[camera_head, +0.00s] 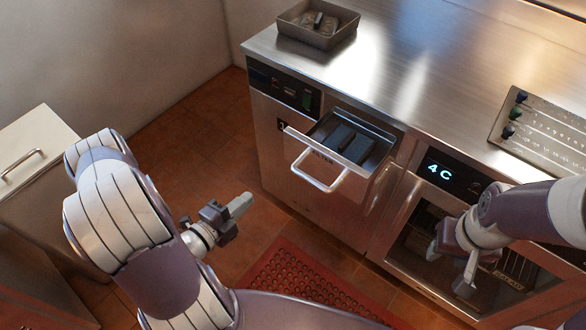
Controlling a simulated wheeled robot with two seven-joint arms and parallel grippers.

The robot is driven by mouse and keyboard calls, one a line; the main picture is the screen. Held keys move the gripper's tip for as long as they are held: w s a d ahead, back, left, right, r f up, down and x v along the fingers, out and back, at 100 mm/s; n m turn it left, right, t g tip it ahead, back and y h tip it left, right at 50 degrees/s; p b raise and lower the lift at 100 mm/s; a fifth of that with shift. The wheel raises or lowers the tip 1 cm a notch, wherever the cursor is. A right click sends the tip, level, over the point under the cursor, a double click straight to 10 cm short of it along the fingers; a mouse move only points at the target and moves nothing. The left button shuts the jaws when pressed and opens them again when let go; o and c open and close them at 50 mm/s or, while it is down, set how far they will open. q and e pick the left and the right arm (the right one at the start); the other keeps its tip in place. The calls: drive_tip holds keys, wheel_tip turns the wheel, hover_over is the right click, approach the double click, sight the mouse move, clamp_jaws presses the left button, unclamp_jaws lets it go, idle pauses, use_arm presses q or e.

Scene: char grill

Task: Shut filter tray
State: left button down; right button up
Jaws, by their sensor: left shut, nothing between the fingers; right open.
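The filter tray (306,164) is a metal drawer pulled partly out of the steel counter's front, with a loop handle on its face. Dark items lie inside it. My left gripper (243,202) is shut and empty, in the air to the left of the tray's handle and apart from it. My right gripper (449,268) is open, in front of the glass-doored unit to the right of the tray, and holds nothing. Part of the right gripper is hard to make out against the dark glass.
A steel counter (415,85) carries a square metal pan (318,38) at the back left and a control panel (548,128) at the right. A unit with a "4C" display (439,171) is right of the tray. A red perforated mat (300,285) lies on the floor. A white cabinet (40,140) stands left.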

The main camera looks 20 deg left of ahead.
use_arm(q)
wheel_tip(320, 180, up, 3)
drive_tip(key=m+t, duration=0.2)
drive_tip(key=p, duration=0.1)
approach(286, 147)
drive_tip(key=shift+m, duration=0.3)
drive_tip(key=x, duration=0.6)
drive_tip(key=shift+w+d, duration=0.15)
drive_tip(key=shift+w, duration=0.25)
drive_tip(key=b+x, duration=0.9)
drive_tip(key=x, duration=0.9)
drive_tip(key=shift+w+d, duration=0.25)
drive_tip(key=shift+w, duration=0.05)
